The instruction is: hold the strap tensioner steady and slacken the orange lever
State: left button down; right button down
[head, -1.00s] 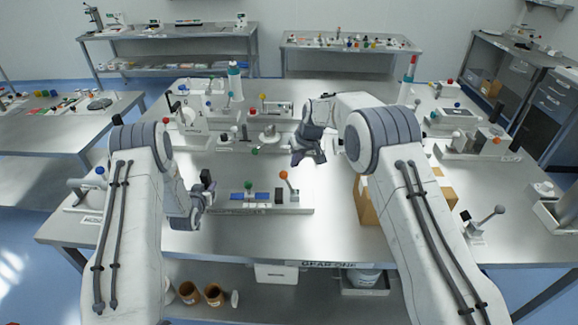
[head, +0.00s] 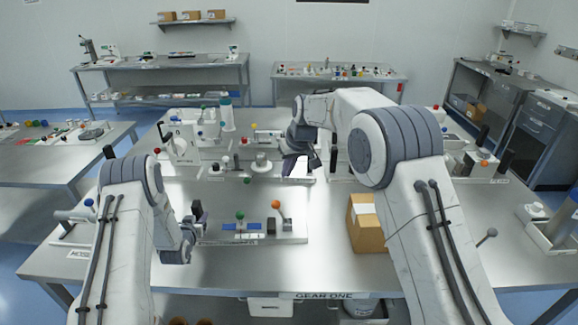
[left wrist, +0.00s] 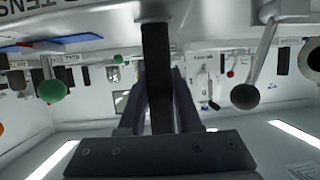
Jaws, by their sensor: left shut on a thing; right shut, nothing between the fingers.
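The orange-knobbed lever (head: 276,205) stands tilted slightly left at the right end of a low base plate (head: 294,237) on the near table, which I take for the strap tensioner. A green knob (head: 240,216) and blue pieces sit on the same plate. My left gripper (head: 194,218) is at the plate's left end, shut on a black upright handle (left wrist: 157,70), which stands between the fingers in the left wrist view. Whether the handle belongs to the plate is partly hidden. My right gripper (head: 299,158) is shut and empty, behind and above the lever, apart from it.
A cardboard box (head: 367,232) stands right of the plate, under my right arm. Several fixtures with knobs and a white bottle (head: 227,115) stand further back. Bare table (head: 322,205) lies between the plate and the box.

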pick_arm(q)
jog(key=shift+s+d+f, duration=0.15)
jog(key=shift+s+f, duration=0.1)
jog(key=shift+f, duration=0.05)
dwell(0.4)
jog(key=c, duration=0.5)
grip_release()
jog(key=shift+w+r, duration=0.1)
jog(key=shift+r, duration=0.05)
jog(key=shift+r, duration=0.1)
jog(key=v, duration=1.2)
jog(key=shift+w+r, duration=0.1)
